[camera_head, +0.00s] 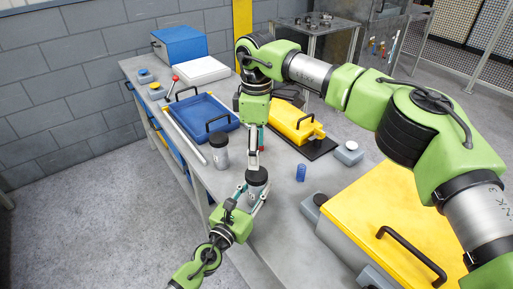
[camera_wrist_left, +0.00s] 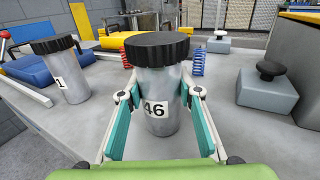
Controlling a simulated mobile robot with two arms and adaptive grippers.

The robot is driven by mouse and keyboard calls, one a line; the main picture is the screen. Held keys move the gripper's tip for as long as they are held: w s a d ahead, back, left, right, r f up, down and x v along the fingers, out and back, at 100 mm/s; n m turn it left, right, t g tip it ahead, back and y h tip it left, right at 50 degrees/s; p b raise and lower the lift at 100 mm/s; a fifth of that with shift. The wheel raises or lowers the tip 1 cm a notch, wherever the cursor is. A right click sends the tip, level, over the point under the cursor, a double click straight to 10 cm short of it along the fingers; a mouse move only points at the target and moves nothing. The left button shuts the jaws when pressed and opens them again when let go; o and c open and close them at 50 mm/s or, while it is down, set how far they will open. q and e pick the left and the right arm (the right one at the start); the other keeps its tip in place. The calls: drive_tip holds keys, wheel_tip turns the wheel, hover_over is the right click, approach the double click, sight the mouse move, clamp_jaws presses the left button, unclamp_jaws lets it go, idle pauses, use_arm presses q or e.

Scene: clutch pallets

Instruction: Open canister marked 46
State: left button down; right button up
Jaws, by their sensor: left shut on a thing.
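The canister marked 46 (camera_wrist_left: 168,84) is an upright grey metal cylinder with a ribbed black lid (camera_wrist_left: 157,48), which is on it. In the head view its lid (camera_head: 257,176) shows at the table's near-left part. My left gripper (camera_wrist_left: 158,96) is shut on the canister's body below the lid, one finger on each side; it also shows in the head view (camera_head: 254,192). My right gripper (camera_head: 253,162) points down, just above or at the lid. Whether it touches the lid, and how far its fingers are apart, I cannot tell.
A second canister (camera_wrist_left: 64,76) with a black lid stands left of it, its label partly hidden. A blue spring (camera_head: 301,172), a grey box with a black knob (camera_wrist_left: 267,88) and a large yellow-topped case (camera_head: 385,205) stand to the right. A blue tray (camera_head: 200,118) lies farther back.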

sight(257, 173)
drive_tip(key=shift+f, duration=4)
